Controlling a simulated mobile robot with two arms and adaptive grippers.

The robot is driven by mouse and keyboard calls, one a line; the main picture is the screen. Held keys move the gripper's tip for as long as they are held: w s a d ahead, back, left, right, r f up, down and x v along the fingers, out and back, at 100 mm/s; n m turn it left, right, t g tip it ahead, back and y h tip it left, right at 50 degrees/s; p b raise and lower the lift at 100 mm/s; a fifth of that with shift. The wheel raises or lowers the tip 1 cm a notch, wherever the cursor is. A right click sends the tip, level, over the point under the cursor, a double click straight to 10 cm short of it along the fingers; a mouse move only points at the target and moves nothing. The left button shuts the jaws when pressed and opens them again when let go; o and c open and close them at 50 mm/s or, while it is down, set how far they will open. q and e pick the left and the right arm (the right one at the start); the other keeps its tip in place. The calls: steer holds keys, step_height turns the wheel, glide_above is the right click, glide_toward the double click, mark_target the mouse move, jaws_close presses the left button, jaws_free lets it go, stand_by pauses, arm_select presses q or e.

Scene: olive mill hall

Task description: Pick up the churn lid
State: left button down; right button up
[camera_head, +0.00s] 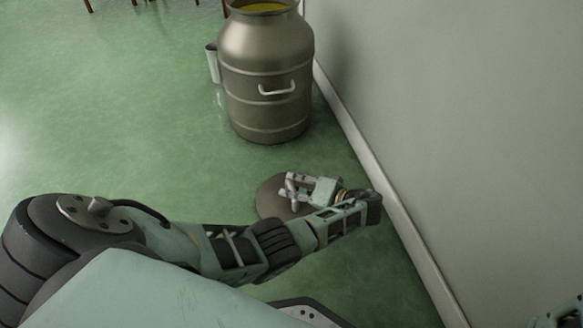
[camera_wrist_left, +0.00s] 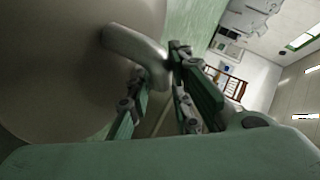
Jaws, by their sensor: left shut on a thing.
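The churn lid (camera_head: 267,199) is a round grey-brown metal disc near the floor, in front of the churn in the head view. My left gripper (camera_head: 288,190) is at the lid, its fingers shut on the lid's handle. In the left wrist view the lid (camera_wrist_left: 60,70) fills the left side, and its curved metal handle (camera_wrist_left: 137,52) runs into my left gripper (camera_wrist_left: 157,88). Part of the lid is hidden behind the gripper and arm. I cannot tell whether the lid touches the floor.
The metal churn (camera_head: 266,75) stands open behind the lid, with yellow content at its mouth and a small grey vessel (camera_head: 212,63) at its left side. A wall with a white skirting board (camera_head: 372,170) bounds the right. The green floor (camera_head: 110,110) is clear at left.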

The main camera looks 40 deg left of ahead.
arm_select(q)
steer(key=shift+d+f, duration=0.15)
steer(key=shift+f, duration=0.1)
steer(key=shift+r, duration=0.1)
stand_by(0.3)
